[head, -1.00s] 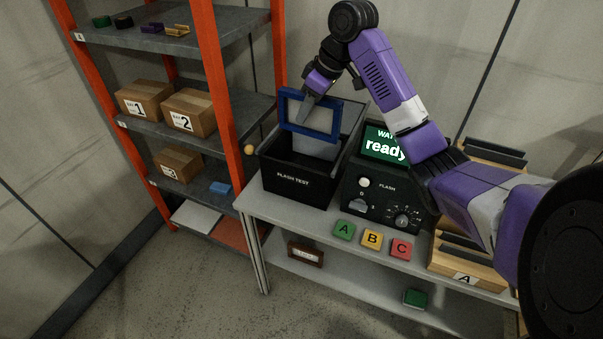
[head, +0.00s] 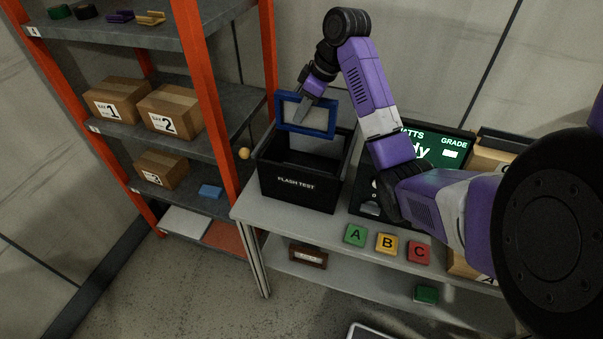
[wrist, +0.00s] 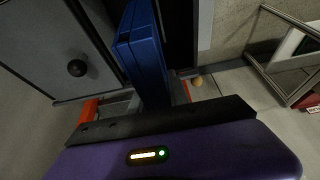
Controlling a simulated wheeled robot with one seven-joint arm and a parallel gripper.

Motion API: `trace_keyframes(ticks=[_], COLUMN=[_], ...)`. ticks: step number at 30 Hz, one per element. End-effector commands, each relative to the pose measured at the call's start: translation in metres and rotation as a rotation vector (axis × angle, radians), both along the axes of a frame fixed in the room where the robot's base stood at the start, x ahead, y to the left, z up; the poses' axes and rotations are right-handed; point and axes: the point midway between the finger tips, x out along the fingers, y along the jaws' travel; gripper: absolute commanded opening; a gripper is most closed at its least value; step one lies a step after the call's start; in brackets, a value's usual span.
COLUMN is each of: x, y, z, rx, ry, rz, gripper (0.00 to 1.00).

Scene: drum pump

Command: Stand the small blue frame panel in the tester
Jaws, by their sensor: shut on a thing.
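The small blue frame panel (head: 306,131) is upright, a blue rim around a pale middle, above the back part of the black open-topped tester box (head: 297,186) marked FLASH TEST. My gripper (head: 302,108) is shut on the panel from above. In the wrist view the panel (wrist: 143,55) shows edge-on, running away from my gripper (wrist: 150,103). Its lower edge appears near the box's rim; I cannot tell whether it touches the box. The display unit (head: 440,150) beside the box is lit and partly hidden by my arm.
An orange-post shelf (head: 205,110) with boxes stands close on the left. A tan ball knob (head: 244,153) sticks out left of the tester. Blocks A (head: 355,235), B (head: 386,243) and C (head: 418,252) lie on the bench front.

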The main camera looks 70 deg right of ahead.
Motion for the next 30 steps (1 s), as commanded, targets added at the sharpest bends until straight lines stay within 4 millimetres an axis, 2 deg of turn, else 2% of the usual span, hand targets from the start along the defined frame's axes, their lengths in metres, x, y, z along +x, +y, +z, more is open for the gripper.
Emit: trace_keyframes(ticks=[1, 6, 16, 19, 26, 30], x=[0.001, 0.001, -0.001, -0.001, -0.001, -0.001], y=[0.001, 0.002, 0.001, 0.001, 0.0, 0.0], z=[-0.014, -0.058, -0.125, -0.139, -0.158, -0.179], rx=[0.003, 0.004, 0.004, 0.002, 0.002, 0.003], ry=[0.0, 0.0, 0.003, 0.002, 0.002, 0.003], rz=[0.0, 0.001, -0.003, -0.001, -0.001, -0.002], gripper=[0.0, 0.0, 0.0, 0.0, 0.0, 0.0])
